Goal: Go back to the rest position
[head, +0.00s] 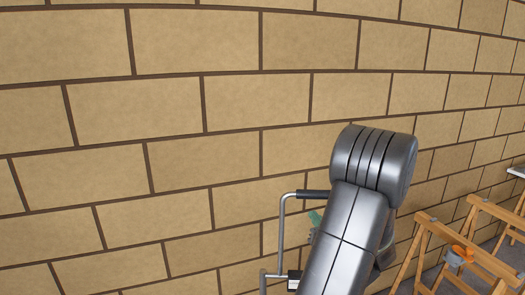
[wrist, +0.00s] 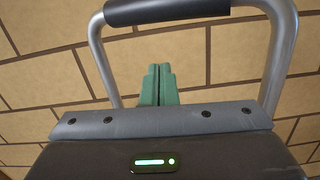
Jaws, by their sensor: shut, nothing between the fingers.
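My gripper (wrist: 158,84) shows in the wrist view as two green fingers, pressed together with nothing between them. It points toward the tan block wall, and the gap to the wall is hard to judge. In the head view my arm stands raised in front of the wall at the right of centre. There the gripper is mostly hidden behind the arm, with only a small bit of green showing beside it.
The tan block wall (head: 200,110) fills most of the head view. Wooden trestles (head: 455,245) stand along it at the lower right, with an orange clamp-like item (head: 460,254) on one. A light ledge or board (head: 517,171) shows at the right edge.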

